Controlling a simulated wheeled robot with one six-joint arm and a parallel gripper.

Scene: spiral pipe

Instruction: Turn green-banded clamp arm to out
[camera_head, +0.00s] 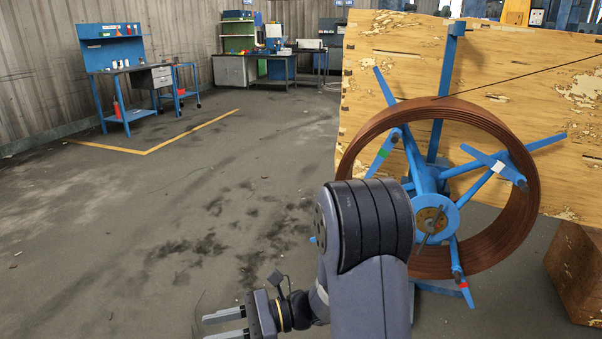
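A blue reel stand (423,180) carries a brown coil of pipe (522,208). The green-banded clamp arm (378,162) is a short blue bar at the coil's upper left, tilted, its upper end near the coil's inner edge. Whether it touches the coil is unclear. A white-banded clamp arm (507,172) is at the right and a red-banded clamp arm (458,265) at the bottom. My gripper (206,329) is at the lower left, well apart from the reel. Its two grey fingers are spread with a gap and nothing between them. My arm covers part of the reel's lower left.
A worn wooden panel (400,60) stands behind the reel. A brown wooden block (577,270) is at the lower right. Blue workbenches (125,70) stand far back along the wall. The concrete floor at the left is clear, with a yellow line.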

